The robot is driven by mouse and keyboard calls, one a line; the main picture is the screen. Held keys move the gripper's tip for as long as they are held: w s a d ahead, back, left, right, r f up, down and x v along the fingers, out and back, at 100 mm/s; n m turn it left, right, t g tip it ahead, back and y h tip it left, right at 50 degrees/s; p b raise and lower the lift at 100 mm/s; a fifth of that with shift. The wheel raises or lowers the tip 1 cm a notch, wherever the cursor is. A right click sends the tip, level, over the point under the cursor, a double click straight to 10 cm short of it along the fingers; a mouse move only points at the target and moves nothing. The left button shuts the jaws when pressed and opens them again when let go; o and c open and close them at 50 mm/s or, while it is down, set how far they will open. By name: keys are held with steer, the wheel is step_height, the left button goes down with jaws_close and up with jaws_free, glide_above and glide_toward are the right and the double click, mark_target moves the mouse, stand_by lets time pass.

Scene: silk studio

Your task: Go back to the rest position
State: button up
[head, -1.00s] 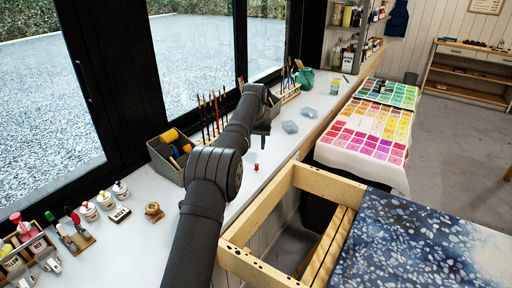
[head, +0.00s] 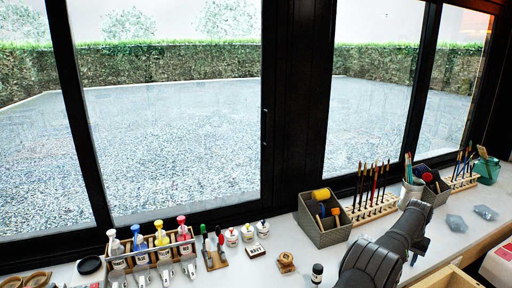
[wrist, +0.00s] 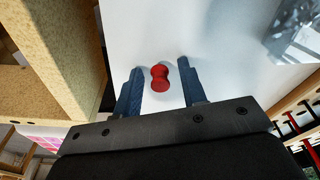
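In the wrist view, my gripper (wrist: 161,65) is open, with its two blue fingers apart. A small red waisted piece, like a push pin (wrist: 160,78), shows between the fingers, with a clear gap on both sides. It appears to be on the white worktop (wrist: 215,45), away from the fingers; its exact distance below them cannot be told. In the head view, my dark arm (head: 370,265) reaches over the right part of the worktop, and the gripper end is small and partly hidden behind it.
Paint bottles in a wooden rack (head: 150,250), small white jars (head: 247,233), a grey bin of rollers (head: 325,220) and brush holders (head: 370,210) line the window side. Clear blocks (head: 456,223) lie right of my arm. A wooden frame (head: 450,277) edges the worktop's near side.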

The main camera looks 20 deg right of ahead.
steer(key=shift+r, duration=2.1)
steer(key=shift+f, duration=0.1)
